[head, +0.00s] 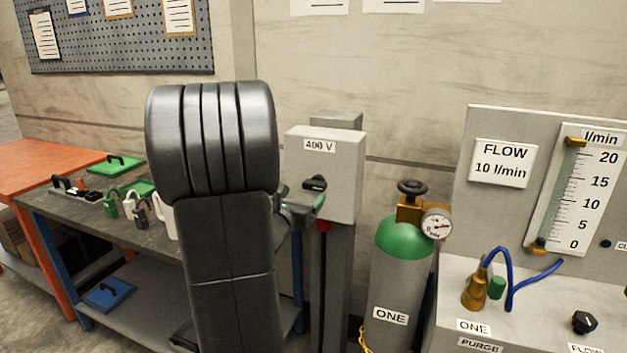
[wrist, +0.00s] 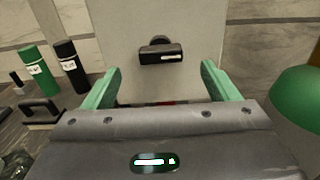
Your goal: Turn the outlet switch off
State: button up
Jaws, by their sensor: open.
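The outlet switch is a black rotary handle (head: 315,183) on the front of a grey box labelled 400 V (head: 345,150). In the wrist view the handle (wrist: 160,52) lies roughly level across the box face, with a pale mark toward its right end. My gripper (head: 305,205) is just below the handle in the head view, partly hidden behind my arm. In the wrist view its green fingers (wrist: 162,78) are spread open and empty, with the handle ahead of and between them. No contact with the handle shows.
A green-topped gas cylinder (head: 402,240) with a gauge stands right of the box. A workbench (head: 75,215) with padlocks and small items is on the left. A flow panel (head: 500,200) stands at the far right. A red part and black cable hang under the box.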

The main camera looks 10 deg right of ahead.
aim_at(313, 185)
jog(key=p+x, duration=0.2)
jog(key=x, duration=0.7)
jog(key=shift+d, duration=0.1)
jog(key=c, duration=1)
